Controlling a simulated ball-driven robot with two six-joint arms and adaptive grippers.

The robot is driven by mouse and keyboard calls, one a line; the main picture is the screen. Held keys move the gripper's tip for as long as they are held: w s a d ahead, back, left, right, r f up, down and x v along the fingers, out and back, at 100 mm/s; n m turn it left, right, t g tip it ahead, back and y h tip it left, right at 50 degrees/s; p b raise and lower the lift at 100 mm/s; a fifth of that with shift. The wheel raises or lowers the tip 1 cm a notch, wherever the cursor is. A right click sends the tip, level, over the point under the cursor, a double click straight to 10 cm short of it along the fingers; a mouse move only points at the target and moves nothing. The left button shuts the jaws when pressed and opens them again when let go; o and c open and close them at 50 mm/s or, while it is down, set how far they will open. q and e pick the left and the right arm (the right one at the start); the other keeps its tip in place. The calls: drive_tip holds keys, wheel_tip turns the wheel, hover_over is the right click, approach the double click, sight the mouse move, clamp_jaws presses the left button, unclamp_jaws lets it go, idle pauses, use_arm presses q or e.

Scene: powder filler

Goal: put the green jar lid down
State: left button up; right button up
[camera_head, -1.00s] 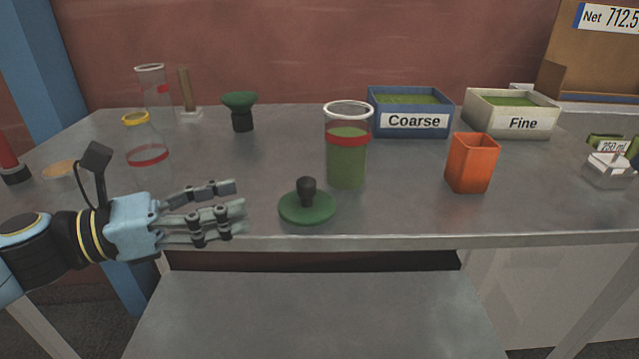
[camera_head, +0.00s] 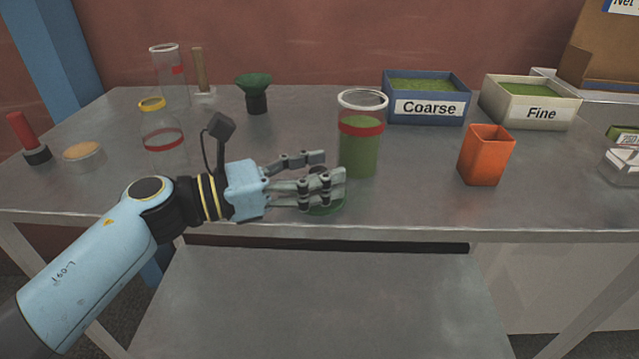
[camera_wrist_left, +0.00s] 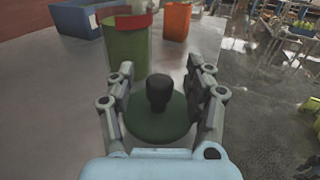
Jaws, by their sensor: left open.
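The green jar lid (camera_wrist_left: 172,122) is a flat disc with a dark knob. It lies on the table, and in the wrist view it sits between the spread fingers of my left gripper (camera_wrist_left: 158,85). In the head view my left gripper (camera_head: 332,170) is open and covers most of the lid (camera_head: 330,208), whose front edge shows below the fingers. The jar (camera_head: 358,150) stands upright just behind the lid, with green powder, a red band and an open white rim. It also shows in the wrist view (camera_wrist_left: 126,50). My right gripper is out of view.
An orange cup (camera_head: 486,158) stands to the right. Coarse (camera_head: 428,118) and Fine (camera_head: 538,117) bins stand behind. A yellow-rimmed jar (camera_head: 162,130), a green funnel (camera_head: 254,90) and a cork-coloured disc (camera_head: 83,152) are at the left. The table's front edge is close.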

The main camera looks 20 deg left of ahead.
use_arm(q)
drive_tip(key=shift+w+d, duration=0.1)
drive_tip(key=shift+d, duration=0.05)
clamp_jaws()
idle(0.7)
